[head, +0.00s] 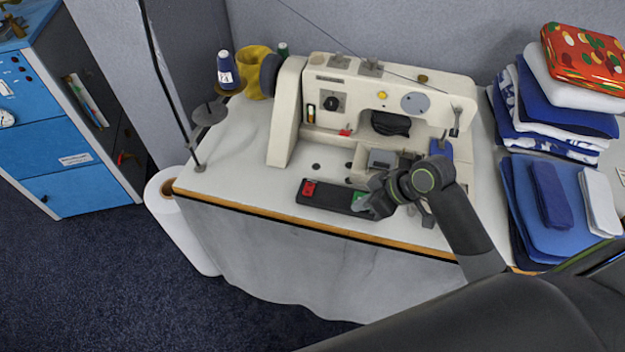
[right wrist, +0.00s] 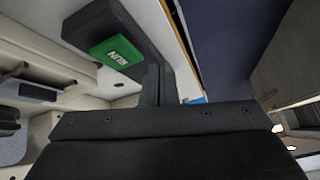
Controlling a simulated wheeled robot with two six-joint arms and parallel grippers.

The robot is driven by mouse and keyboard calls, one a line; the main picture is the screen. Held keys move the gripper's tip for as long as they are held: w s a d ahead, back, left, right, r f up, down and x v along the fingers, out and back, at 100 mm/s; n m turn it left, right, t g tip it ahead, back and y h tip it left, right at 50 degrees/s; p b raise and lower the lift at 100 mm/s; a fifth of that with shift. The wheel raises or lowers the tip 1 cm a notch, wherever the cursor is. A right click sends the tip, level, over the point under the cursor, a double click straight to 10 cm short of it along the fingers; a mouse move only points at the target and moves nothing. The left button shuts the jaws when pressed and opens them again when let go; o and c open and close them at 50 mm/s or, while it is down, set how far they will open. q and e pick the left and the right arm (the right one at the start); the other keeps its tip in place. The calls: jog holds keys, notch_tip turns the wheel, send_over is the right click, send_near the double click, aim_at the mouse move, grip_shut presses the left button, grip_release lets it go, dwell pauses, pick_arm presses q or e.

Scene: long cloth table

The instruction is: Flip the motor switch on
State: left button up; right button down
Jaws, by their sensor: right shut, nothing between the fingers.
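A long black switch box (head: 335,197) lies on the table in front of the cream sewing machine (head: 385,95). Its red button (head: 309,188) is at the left end, clear of my arm. Its green button (right wrist: 118,53) shows a white label in the right wrist view. My right gripper (head: 369,207) is shut and empty at the box's right end, partly covering the green button's area in the head view. In the right wrist view the shut fingertips (right wrist: 156,75) are close beside the green button; contact cannot be told. My left gripper is not in view.
Folded cloth stacks (head: 555,200) lie right of the machine. A blue thread cone (head: 226,72) and a yellow cup (head: 256,85) stand at the back left. The wooden table edge (head: 270,214) runs close in front of the box. Blue drawers (head: 40,110) stand at the left.

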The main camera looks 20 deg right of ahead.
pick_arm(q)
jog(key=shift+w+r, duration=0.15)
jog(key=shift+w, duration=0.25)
pick_arm(e)
jog(key=w+a+r+n+y, duration=0.1)
jog(key=w+r+n+y, duration=0.1)
jog(key=w+r, duration=0.5)
jog(key=shift+a+r+n+y, duration=0.3)
jog(key=shift+r+n, duration=0.4)
jog(key=shift+r, duration=0.15)
jog(key=p, duration=0.2)
send_over(303, 191)
jog(key=s+d, duration=0.1)
jog(key=d, duration=0.2)
notch_tip(303, 191, down, 6)
jog(key=shift+s+f, duration=0.15)
jog(key=shift+f, duration=0.1)
jog(key=f, duration=0.3)
jog(key=shift+a+f+p, duration=0.2)
jog(key=shift+f+p, duration=0.05)
jog(key=shift+p, duration=0.15)
jog(key=shift+s+f, duration=0.1)
jog(key=shift+f, duration=0.45)
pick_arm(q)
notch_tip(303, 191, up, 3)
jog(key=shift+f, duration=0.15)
